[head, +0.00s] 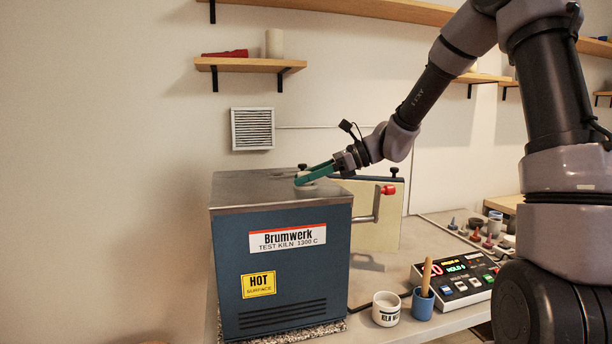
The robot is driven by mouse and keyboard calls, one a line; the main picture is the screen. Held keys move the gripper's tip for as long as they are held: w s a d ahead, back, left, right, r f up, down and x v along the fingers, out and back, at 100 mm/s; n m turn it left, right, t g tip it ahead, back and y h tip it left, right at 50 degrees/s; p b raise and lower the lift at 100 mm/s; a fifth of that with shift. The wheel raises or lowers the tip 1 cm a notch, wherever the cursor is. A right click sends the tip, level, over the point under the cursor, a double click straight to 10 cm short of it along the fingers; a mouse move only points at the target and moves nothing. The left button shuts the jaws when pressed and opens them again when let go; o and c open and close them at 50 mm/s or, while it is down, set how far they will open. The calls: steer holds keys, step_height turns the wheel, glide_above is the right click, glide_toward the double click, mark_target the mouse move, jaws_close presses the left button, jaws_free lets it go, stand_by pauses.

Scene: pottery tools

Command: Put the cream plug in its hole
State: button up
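My gripper (304,177), with teal fingers, reaches in from the right and sits low over the steel top of the blue kiln (240,188). A small pale, cream-looking piece (304,183) shows at the fingertips, close to the top; it may be the plug, and is mostly covered by the fingers. I see the fingers side on, so I cannot tell whether they are shut on it. A flat pale patch (283,173) lies on the top just behind the fingertips. Whether it is a hole or a ring is unclear.
The kiln's cream-faced door (382,232) stands out to the right, with a red-tipped handle (388,189). A white cup (386,310), a blue cup (422,305) with a wooden handle in it, and a control box (460,280) stand on the bench. The kiln top's front left is clear.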

stand_by(0.3)
steer(key=shift+v, duration=5.5)
steer(key=s+d+r+n+t+h, duration=0.1)
steer(key=s+d+n+t+h, duration=0.1)
steer(key=s+d+n+h, duration=0.1)
steer(key=s+d+r+n+t+h, duration=0.1)
steer(key=s+d+n+h, duration=0.3)
steer(key=s, duration=0.6)
steer(key=s+d+r+n+t+h, duration=0.1)
steer(key=s+d+n+t+h, duration=0.3)
steer(key=s+d+n, duration=0.2)
steer(key=shift+s+d+r+n, duration=0.15)
steer(key=shift+d+r+n, duration=0.1)
steer(key=shift+d, duration=0.15)
steer(key=shift+s+d+r+n, duration=0.15)
steer(key=shift+d+n, duration=0.1)
steer(key=shift+d, duration=0.2)
